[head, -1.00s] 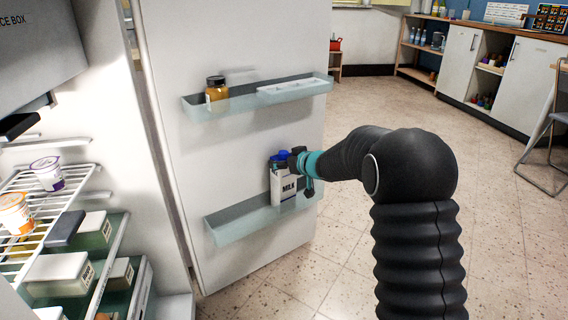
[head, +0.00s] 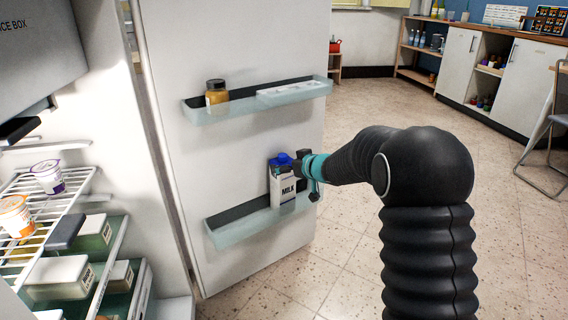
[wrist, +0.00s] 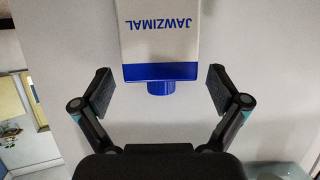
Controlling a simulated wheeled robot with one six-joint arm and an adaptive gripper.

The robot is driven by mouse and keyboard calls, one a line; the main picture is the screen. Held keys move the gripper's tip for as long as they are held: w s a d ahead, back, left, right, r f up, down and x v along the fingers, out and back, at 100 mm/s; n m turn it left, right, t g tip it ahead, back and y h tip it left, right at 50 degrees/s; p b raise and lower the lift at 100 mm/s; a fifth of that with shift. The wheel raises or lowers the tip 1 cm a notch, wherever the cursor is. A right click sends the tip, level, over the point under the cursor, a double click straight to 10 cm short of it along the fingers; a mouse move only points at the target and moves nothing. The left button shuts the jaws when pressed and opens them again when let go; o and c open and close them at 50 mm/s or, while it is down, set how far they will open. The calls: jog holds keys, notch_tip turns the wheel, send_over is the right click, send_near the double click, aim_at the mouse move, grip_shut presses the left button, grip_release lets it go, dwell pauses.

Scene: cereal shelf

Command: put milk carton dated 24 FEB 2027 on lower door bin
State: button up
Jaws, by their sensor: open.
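A white milk carton (head: 284,187) with a blue top and the word MILK stands upright in the lower door bin (head: 232,231) of the open fridge door. No date can be read on it. My gripper (head: 302,168) is at the carton's right side, near its upper part. In the wrist view the carton (wrist: 158,40) shows upside down with its blue cap and lettering. My gripper (wrist: 160,90) is open there, with one finger on each side and a clear gap to the carton on both sides.
The upper door bin (head: 205,117) holds a jar (head: 217,92) and a white tray. Fridge shelves at left hold yogurt cups (head: 47,176) and several lidded containers (head: 60,277).

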jog(key=p+v, duration=0.1)
jog(key=v, duration=0.8)
jog(key=shift+s+d+r, duration=0.15)
jog(key=shift+s, duration=0.1)
jog(key=s+d+r+m+t+h, duration=0.1)
jog(key=s+d+r+m+h, duration=0.2)
jog(key=s+d+r+h, duration=0.35)
jog(key=s+d+r+m+t+h, duration=0.1)
jog(key=s+d+r+m+h, duration=0.2)
jog(key=s+d, duration=0.55)
jog(key=s+f+m+g, duration=0.1)
jog(key=s+f+g, duration=0.2)
jog(key=s, duration=1)
jog(key=s+f+m+g, duration=0.1)
jog(key=s+f+g, duration=0.2)
jog(key=s, duration=1)
jog(key=shift+d+f+g+y, duration=0.35)
jog(key=shift+f+g, duration=0.05)
jog(key=shift+s, duration=0.1)
